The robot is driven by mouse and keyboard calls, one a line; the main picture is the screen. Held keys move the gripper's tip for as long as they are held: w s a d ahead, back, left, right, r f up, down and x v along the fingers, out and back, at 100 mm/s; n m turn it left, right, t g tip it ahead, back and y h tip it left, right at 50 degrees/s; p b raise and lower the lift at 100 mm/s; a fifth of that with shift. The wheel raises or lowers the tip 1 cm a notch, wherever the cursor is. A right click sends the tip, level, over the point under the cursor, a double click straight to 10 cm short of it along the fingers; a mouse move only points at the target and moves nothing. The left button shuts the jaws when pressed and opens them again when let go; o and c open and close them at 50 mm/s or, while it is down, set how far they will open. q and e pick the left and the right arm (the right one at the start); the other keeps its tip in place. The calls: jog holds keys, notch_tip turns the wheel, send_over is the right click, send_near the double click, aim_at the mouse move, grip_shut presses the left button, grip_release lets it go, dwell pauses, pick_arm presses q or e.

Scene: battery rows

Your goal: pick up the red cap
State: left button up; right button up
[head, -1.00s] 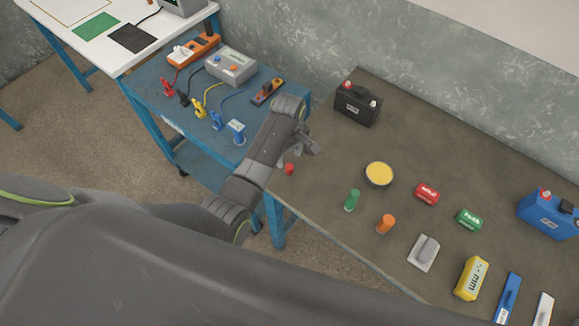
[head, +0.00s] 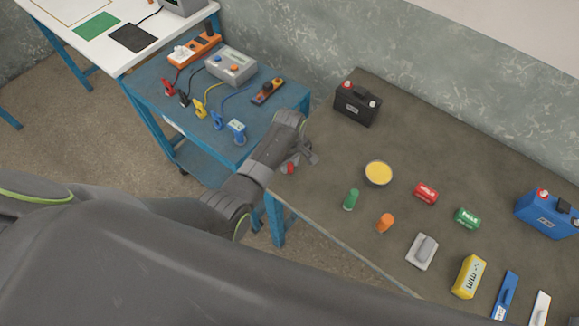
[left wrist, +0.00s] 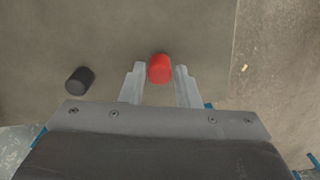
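The red cap (head: 290,169) sits near the left end of the brown tabletop, partly covered by my left gripper (head: 299,164). In the left wrist view the red cap (left wrist: 160,69) lies between the tips of my left gripper (left wrist: 160,72). The fingers are spread, with a narrow gap on each side of the cap, and do not grip it. I cannot tell the exact height of the fingertips over the table. My right gripper is not in view.
A black cap (left wrist: 79,81) lies left of the gripper in the left wrist view. The table edge is close by. In the head view, a yellow-filled bowl (head: 378,173), a green cylinder (head: 351,199) and a black battery (head: 357,103) stand to the right.

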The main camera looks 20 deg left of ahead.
pick_arm(q)
jog(key=c, duration=0.6)
jog(key=shift+o, duration=0.2)
